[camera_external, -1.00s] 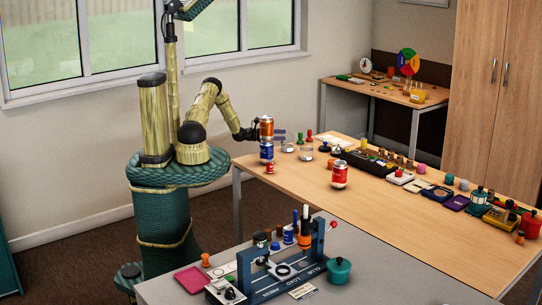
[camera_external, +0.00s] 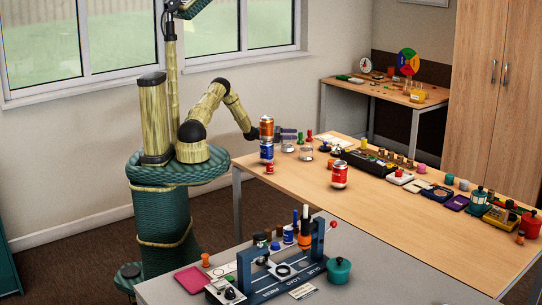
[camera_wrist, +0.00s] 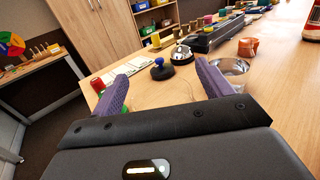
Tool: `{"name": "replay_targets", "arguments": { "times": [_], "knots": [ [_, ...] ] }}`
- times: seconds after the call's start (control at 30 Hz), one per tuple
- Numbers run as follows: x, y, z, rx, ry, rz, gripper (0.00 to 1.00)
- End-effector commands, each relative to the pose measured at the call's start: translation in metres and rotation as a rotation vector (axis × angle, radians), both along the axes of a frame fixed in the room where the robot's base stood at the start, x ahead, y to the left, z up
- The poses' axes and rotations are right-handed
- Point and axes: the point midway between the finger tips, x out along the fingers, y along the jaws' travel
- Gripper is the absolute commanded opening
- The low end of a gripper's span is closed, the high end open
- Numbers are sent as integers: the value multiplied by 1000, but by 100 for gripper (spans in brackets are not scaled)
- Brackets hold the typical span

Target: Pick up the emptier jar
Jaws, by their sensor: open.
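Two small clear, silvery round vessels stand at the near left part of the wooden table in the external view. They may be the jars: one on the left (camera_external: 288,148) and one on the right (camera_external: 306,153). Their contents are too small to tell, so I cannot tell which is emptier. My gripper (camera_external: 289,135) is just above and behind them, partly hidden by an orange can. In the wrist view my gripper (camera_wrist: 160,84) is open, with nothing between its purple fingers. A clear, shiny round vessel (camera_wrist: 236,66) shows just right of the right finger, partly hidden by it.
An orange can (camera_external: 266,127) stands on a blue can (camera_external: 266,151) close to my gripper. A red can (camera_external: 339,175) stands to the right. Green and red pegs (camera_external: 309,135) and a dark knobbed object (camera_wrist: 162,70) are beyond.

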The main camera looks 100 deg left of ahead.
Motion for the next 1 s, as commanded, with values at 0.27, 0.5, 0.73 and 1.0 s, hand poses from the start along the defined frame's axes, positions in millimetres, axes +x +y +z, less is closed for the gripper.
{"name": "replay_targets", "arguments": {
  "times": [0.27,0.5,0.73,1.0],
  "knots": [
    [0,0,0,0,0,0,79],
    [0,0,0,1,0,-1,55],
    [0,0,0,1,0,0,10],
    [0,0,1,1,-1,-1,10]
  ]
}}
